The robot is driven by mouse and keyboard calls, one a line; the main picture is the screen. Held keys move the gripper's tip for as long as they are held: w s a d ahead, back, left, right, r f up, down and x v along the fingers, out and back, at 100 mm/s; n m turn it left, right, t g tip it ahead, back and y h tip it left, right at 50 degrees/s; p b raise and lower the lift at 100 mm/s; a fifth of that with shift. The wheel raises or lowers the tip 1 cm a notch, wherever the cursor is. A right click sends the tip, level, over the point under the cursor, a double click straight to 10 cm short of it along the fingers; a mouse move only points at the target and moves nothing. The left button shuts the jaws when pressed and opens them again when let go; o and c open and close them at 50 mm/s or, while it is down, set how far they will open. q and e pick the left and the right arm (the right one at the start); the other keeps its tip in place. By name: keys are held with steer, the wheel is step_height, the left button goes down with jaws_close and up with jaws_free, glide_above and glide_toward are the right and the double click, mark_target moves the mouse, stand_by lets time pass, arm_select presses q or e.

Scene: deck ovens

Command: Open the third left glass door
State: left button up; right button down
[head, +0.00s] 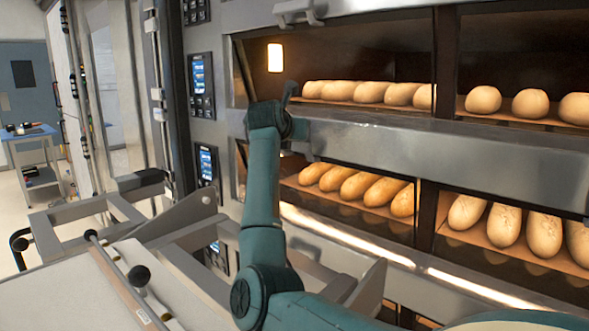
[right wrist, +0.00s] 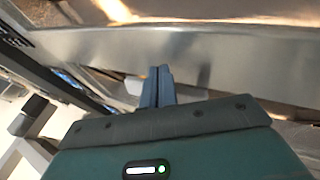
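The left-hand oven column shows a deck with pale rolls and, below it, a deck with golden loaves behind a left glass door (head: 330,165). I cannot tell how the doors are numbered, or whether this glass is shut. A steel band (head: 385,140) runs between the two decks. My right arm rises in front of the column, its wrist close to this band; its fingertips are not clear in the head view. In the right wrist view my right gripper (right wrist: 158,75) has its fingers together, with nothing seen between them, close to a steel surface (right wrist: 200,55). My left gripper is not in view.
Control panels (head: 202,85) line the oven's left side. A grey metal rack or cart (head: 110,215) stands at front left. A right-hand oven column (head: 520,145) holds more bread. A blue-topped table (head: 35,135) is far left, with open floor around it.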

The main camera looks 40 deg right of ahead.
steer(key=shift+a+f+b, duration=0.2)
steer(key=shift+f+b, duration=0.15)
steer(key=shift+f, duration=0.65)
steer(key=shift+d+f+b, duration=0.15)
steer(key=shift+f+b, duration=0.45)
steer(key=shift+f, duration=0.35)
steer(key=shift+f+b, duration=0.35)
steer(key=shift+f, duration=0.05)
steer(key=shift+r, duration=0.25)
steer(key=r+v, duration=0.1)
steer(key=v, duration=0.6)
steer(key=shift+r, duration=0.2)
